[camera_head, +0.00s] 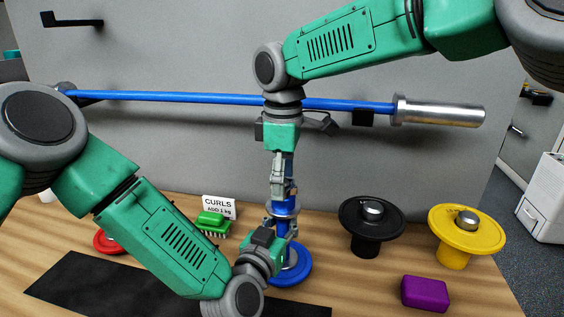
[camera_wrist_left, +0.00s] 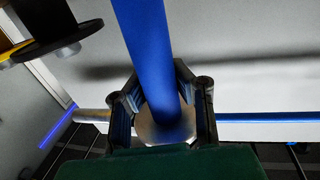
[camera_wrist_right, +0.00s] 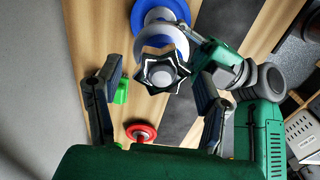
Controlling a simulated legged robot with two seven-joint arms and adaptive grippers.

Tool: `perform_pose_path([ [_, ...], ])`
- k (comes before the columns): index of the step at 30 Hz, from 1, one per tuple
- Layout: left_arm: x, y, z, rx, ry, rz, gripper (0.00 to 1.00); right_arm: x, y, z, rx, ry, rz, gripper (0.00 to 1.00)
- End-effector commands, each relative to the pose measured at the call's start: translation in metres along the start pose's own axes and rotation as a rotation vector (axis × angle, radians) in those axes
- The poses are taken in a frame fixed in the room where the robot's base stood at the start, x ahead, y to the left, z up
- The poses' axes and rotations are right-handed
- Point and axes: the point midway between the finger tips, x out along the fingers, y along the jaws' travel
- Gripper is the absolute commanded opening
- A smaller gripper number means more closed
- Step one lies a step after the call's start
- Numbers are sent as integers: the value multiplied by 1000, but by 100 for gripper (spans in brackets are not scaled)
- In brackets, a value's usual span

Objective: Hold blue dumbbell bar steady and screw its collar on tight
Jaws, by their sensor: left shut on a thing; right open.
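The blue dumbbell bar (camera_head: 283,228) stands upright on the bench with a blue plate (camera_head: 298,270) at its foot. My left gripper (camera_head: 283,238) is shut on the bar low down, just above that plate. In the left wrist view, the blue bar (camera_wrist_left: 146,45) runs between its fingers (camera_wrist_left: 165,105). The star-shaped dark collar (camera_wrist_right: 160,71) shows at the bar's top end in the right wrist view. My right gripper (camera_head: 283,190) points down over it, open; its fingers (camera_wrist_right: 158,85) stand either side, with no contact visible. The collar's seating is hidden.
A black plate stand (camera_head: 365,240) and a yellow one (camera_head: 455,245) stand to the right, with a purple block (camera_head: 425,293) in front. A green brush (camera_head: 212,222) and sign (camera_head: 219,207) are left. A blue barbell (camera_head: 200,97) hangs behind my right arm.

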Motion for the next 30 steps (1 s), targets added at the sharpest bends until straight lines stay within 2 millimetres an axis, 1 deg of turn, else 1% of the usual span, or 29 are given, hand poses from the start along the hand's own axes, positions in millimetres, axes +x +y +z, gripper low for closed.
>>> perform_pose_path([
  [1,-2,1,4,-1,-9,4,0,4,0,0,1,1,0,62],
  [4,-2,1,4,-1,-9,4,0,8,0,0,1,1,0,62],
  [12,-2,1,4,-1,-9,3,0,8,0,0,0,1,1,62],
  [14,-2,1,4,-1,-9,3,0,8,0,0,0,1,1,41],
  [15,-2,1,4,-1,-9,3,0,8,0,0,0,1,1,27],
  [16,-2,1,4,-1,-9,3,0,8,0,0,0,1,1,16],
  [17,-2,1,4,-1,-9,3,0,8,0,0,0,1,1,10],
  [20,-2,1,4,-1,-9,3,0,8,0,0,2,1,2,10],
  [23,-2,1,4,-1,-9,4,0,8,0,0,65,-2,4,10],
  [26,-2,1,4,-1,-9,4,0,8,0,0,245,-4,6,11],
  [30,-2,1,3,-1,-9,4,0,8,0,0,560,-3,8,11],
])
